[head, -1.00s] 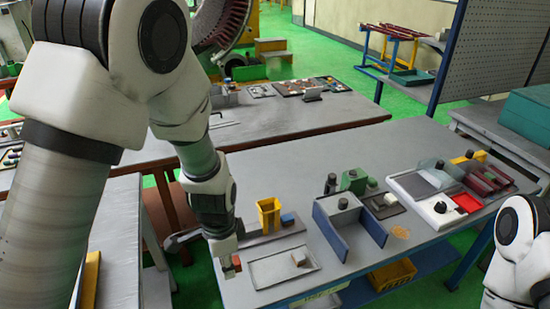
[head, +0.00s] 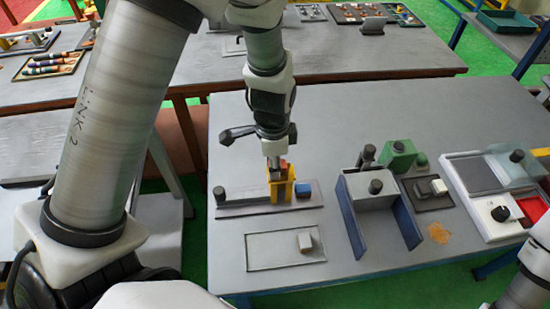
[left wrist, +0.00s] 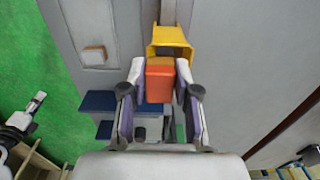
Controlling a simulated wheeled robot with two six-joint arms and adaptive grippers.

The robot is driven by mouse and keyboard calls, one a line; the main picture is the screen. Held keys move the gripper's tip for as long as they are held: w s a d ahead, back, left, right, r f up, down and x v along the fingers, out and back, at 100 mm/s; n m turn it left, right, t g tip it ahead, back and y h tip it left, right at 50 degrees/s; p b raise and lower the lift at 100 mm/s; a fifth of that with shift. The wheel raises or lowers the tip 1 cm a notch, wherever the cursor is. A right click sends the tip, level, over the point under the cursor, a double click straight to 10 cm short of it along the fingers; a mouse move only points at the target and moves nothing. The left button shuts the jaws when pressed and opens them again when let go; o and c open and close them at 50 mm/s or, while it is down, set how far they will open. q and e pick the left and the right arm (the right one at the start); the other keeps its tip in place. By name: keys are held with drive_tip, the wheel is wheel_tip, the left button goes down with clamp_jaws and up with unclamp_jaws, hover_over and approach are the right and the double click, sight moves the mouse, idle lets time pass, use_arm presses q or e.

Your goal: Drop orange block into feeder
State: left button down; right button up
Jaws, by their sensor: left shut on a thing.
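The orange block (left wrist: 160,82) is between the fingers of my left gripper (left wrist: 161,92) in the left wrist view. In the head view my left gripper (head: 276,168) points down at the yellow feeder (head: 281,191), and a little of the block shows at the feeder's top. In the left wrist view the open yellow mouth of the feeder (left wrist: 170,35) lies just beyond the block. I cannot tell whether the block's lower end is inside the mouth. Only a link of my right arm shows at the lower right; its gripper is out of view.
A blue block (head: 303,189) sits right beside the feeder on a grey base strip (head: 240,199). In front is a shallow tray (head: 270,255) with a pale block (head: 304,241). A blue-walled fixture (head: 349,215) stands to the right. The table's back middle is clear.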

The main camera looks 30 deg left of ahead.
use_arm(q)
drive_tip(key=shift+w+f, duration=0.35)
drive_tip(key=shift+w, duration=0.15)
drive_tip(key=shift+w+f, duration=0.3)
drive_tip(key=shift+w, duration=0.45)
use_arm(e)
drive_tip(key=shift+w+f, duration=0.3)
drive_tip(key=shift+w, duration=0.45)
use_arm(q)
drive_tip(key=shift+s, duration=0.15)
use_arm(e)
drive_tip(key=shift+s, duration=0.1)
